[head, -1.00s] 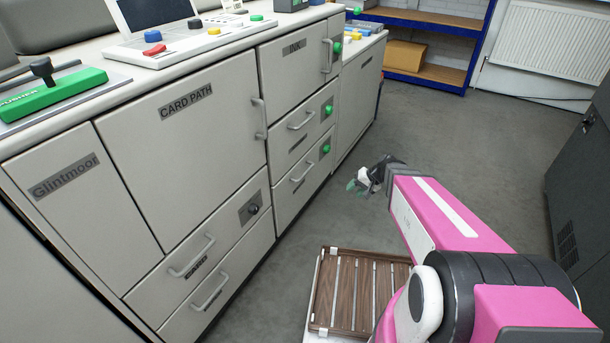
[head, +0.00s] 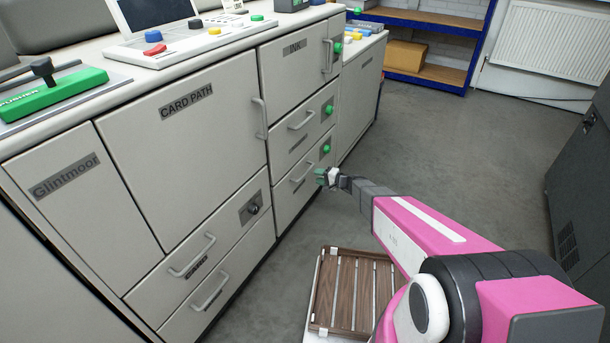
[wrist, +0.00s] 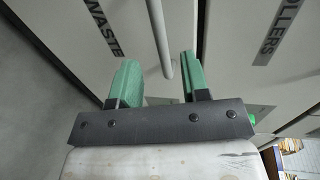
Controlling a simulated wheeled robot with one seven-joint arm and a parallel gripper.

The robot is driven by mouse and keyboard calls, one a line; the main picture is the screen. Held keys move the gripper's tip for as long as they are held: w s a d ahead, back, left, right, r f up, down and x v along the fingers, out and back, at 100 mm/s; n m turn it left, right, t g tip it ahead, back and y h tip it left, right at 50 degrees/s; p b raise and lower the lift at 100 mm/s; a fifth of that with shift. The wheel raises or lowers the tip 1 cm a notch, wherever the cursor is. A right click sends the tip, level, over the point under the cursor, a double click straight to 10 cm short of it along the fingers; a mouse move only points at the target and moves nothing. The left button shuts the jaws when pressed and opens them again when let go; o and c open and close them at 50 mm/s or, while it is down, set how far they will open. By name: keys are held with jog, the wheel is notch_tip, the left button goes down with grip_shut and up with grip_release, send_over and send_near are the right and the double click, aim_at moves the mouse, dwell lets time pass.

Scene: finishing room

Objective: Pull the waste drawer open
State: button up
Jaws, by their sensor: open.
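The waste drawer (head: 290,203) is the lower drawer in the right column of the grey machine, and it looks closed flush. In the wrist view its front carries the label WASTE (wrist: 94,28). Its grey bar handle (wrist: 161,38) runs between my gripper's two green fingers, towards the upper middle of the wrist view. My gripper (wrist: 163,78) is open, with a gap on both sides of the bar. In the head view my gripper (head: 320,177) is just right of the handle (head: 303,173); contact cannot be told there.
The rollers drawer (wrist: 262,55) is directly above, with its own handle (head: 301,121). Green knobs (head: 327,149) sit on the drawer fronts. A slatted wooden tray (head: 345,290) is at the bottom centre. The grey floor (head: 450,140) to the right is clear up to a dark cabinet (head: 585,190).

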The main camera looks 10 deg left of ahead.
aim_at(305, 174)
jog(key=x, duration=0.8)
grip_shut()
